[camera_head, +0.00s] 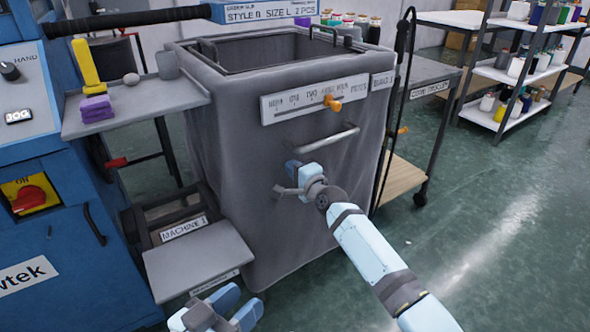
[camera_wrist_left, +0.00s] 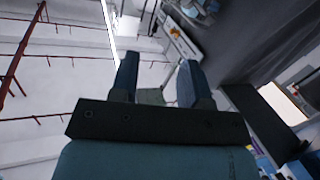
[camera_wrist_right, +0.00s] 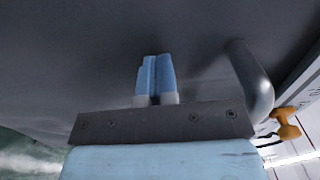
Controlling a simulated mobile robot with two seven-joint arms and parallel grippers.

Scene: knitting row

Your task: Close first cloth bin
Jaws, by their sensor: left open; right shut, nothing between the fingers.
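The large grey cloth bin (camera_head: 290,200) stands in the middle of the head view, with an open rectangular top. Its front carries a metal bar handle (camera_head: 330,139) and a scale plate (camera_head: 312,98) with an orange pointer (camera_head: 333,104). My right gripper (camera_head: 287,180) is shut and empty at the bin's front, below and left of the handle; contact cannot be told. In the right wrist view the shut fingers (camera_wrist_right: 156,75) face the grey surface, with the handle (camera_wrist_right: 255,80) to their right. My left gripper (camera_head: 240,304) is open and empty at the bottom, in front of a low grey shelf.
A blue machine (camera_head: 60,240) stands at left, with a side shelf (camera_head: 135,107) holding yellow and purple pieces. A low shelf (camera_head: 198,260) juts out by the bin's lower left. A trolley (camera_head: 405,175) stands right of the bin. Floor at right front is clear.

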